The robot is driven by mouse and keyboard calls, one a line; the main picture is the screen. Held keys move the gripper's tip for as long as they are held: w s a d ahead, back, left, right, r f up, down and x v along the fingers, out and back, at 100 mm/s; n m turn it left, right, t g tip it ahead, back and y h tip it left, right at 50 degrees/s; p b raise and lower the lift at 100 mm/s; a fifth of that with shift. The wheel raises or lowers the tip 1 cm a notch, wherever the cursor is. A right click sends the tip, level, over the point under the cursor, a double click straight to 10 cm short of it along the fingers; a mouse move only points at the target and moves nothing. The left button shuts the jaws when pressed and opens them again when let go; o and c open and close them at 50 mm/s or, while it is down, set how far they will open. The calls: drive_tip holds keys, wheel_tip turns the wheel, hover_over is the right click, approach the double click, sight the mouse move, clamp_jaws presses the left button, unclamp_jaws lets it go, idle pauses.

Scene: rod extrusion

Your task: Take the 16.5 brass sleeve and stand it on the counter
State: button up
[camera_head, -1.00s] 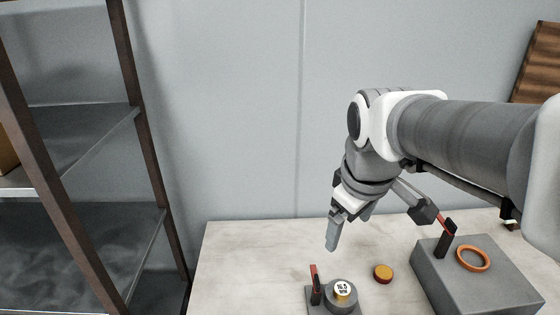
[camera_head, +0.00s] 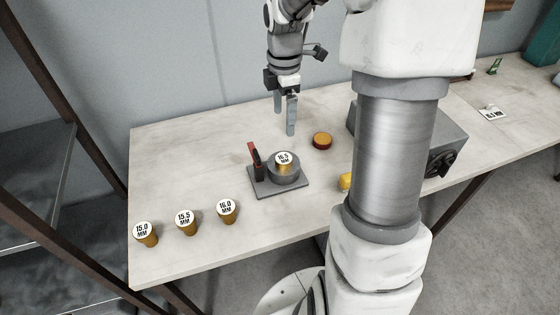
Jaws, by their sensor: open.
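The 16.5 brass sleeve (camera_head: 284,163) sits upright in a round grey holder (camera_head: 284,178) on a small dark base plate, its white label facing up. A red-handled clamp (camera_head: 254,155) stands at the holder's left. My gripper (camera_head: 284,130) points down, open and empty, above and behind the sleeve, apart from it. The counter (camera_head: 180,160) is pale and runs along the wall.
Brass sleeves marked 15.0 (camera_head: 146,236), 15.5 (camera_head: 187,223) and 16.0 (camera_head: 227,211) stand along the counter's front left. An orange-topped round piece (camera_head: 322,141) lies right of the holder. A grey machine box (camera_head: 455,138) is partly hidden by my arm.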

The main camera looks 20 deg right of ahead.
drive_tip(key=b, duration=0.1)
hover_over(284, 158)
drive_tip(key=f, duration=0.8)
drive_tip(key=shift+w, duration=0.2)
drive_tip(key=f, duration=0.3)
drive_tip(key=f+b, duration=0.1)
drive_tip(key=f, duration=0.1)
drive_tip(key=shift+s+f, duration=0.2)
drive_tip(key=shift+f, duration=0.2)
clamp_jaws()
